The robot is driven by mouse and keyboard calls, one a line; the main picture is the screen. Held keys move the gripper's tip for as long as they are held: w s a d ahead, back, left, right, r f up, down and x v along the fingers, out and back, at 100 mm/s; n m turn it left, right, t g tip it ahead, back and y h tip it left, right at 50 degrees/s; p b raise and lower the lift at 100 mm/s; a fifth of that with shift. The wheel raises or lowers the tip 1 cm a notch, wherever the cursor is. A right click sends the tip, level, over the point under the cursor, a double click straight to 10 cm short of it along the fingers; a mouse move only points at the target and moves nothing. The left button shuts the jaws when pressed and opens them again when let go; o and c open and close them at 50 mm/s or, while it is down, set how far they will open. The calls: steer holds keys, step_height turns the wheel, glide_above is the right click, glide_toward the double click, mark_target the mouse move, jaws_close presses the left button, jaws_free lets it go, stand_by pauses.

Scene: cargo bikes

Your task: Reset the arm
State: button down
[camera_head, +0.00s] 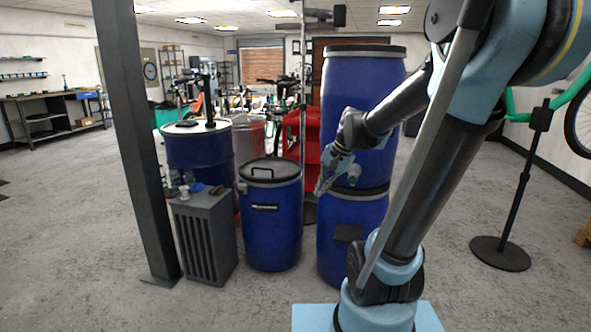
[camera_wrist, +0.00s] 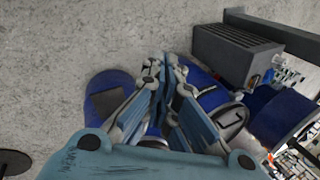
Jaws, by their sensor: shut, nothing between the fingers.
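My gripper (camera_head: 322,190) is shut and empty. In the head view it hangs in the air, pointing down and left, in front of the stacked blue barrels (camera_head: 362,75). In the wrist view its closed fingers (camera_wrist: 168,68) show in the middle, over the barrels and the floor. My arm comes in from the right side of the head view and covers part of the stack.
A steel post (camera_head: 135,140) stands left. A bike stand (camera_head: 500,253) is at the right. Floor at left is open.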

steer(key=s+d+f+n+h, duration=0.2)
steer(key=s+d+f+n, duration=0.1)
steer(key=s, duration=0.5)
steer(key=s+d+f+n+h, duration=0.2)
steer(key=s+d+f, duration=0.4)
steer(key=s, duration=0.3)
steer(key=shift+s+d+n, duration=0.3)
steer(key=shift+d+n, duration=0.25)
steer(key=shift+n, duration=0.35)
